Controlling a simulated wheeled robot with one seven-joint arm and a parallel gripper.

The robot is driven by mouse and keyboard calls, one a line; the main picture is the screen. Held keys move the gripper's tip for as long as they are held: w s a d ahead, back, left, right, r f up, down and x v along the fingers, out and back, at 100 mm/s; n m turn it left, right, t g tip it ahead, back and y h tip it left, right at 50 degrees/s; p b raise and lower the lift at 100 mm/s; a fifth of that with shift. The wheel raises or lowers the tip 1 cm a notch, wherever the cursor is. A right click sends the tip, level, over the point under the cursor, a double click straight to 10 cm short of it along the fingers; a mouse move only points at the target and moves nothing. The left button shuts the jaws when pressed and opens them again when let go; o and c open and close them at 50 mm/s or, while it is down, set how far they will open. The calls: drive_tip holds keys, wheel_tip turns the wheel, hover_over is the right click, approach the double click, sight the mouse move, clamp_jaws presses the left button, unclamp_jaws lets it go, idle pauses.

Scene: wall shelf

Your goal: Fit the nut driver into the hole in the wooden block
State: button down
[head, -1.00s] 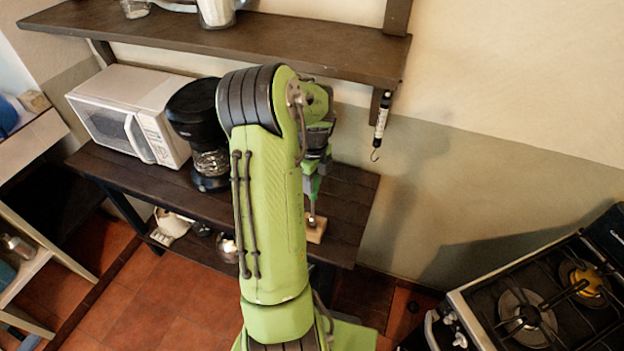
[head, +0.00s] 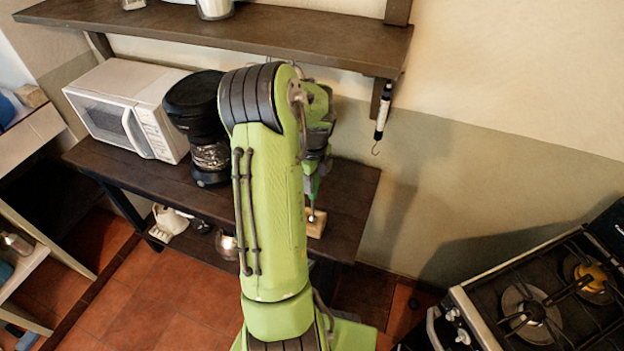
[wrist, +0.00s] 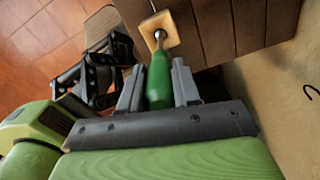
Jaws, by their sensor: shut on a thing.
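The nut driver (wrist: 159,80) has a green handle and a metal shaft. My gripper (wrist: 158,84) is shut on the handle, one grey finger on each side. The wooden block (wrist: 172,22) is pale and lies on the dark plank surface beyond the fingers. The shaft's end meets the block's face in the wrist view. The hole is hidden there, and I cannot tell how deep the tip sits, if it is in. In the head view the block (head: 317,226) is near the front right of the lower shelf, below my gripper (head: 312,188), partly hidden by my arm.
A coffee maker (head: 205,125) and a white microwave (head: 125,107) stand left on the same shelf. An upper shelf (head: 215,32) runs above. A spring scale with a hook (head: 383,112) hangs at right. A stove (head: 530,300) stands lower right.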

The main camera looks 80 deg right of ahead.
drive_tip(key=shift+f+b, duration=0.5)
drive_tip(key=shift+f, duration=0.2)
drive_tip(key=c, duration=0.7)
unclamp_jaws()
drive_tip(key=shift+c, duration=0.2)
wheel_tip(320, 180, up, 16)
drive_tip(key=p, duration=0.2)
drive_tip(key=shift+f, duration=0.1)
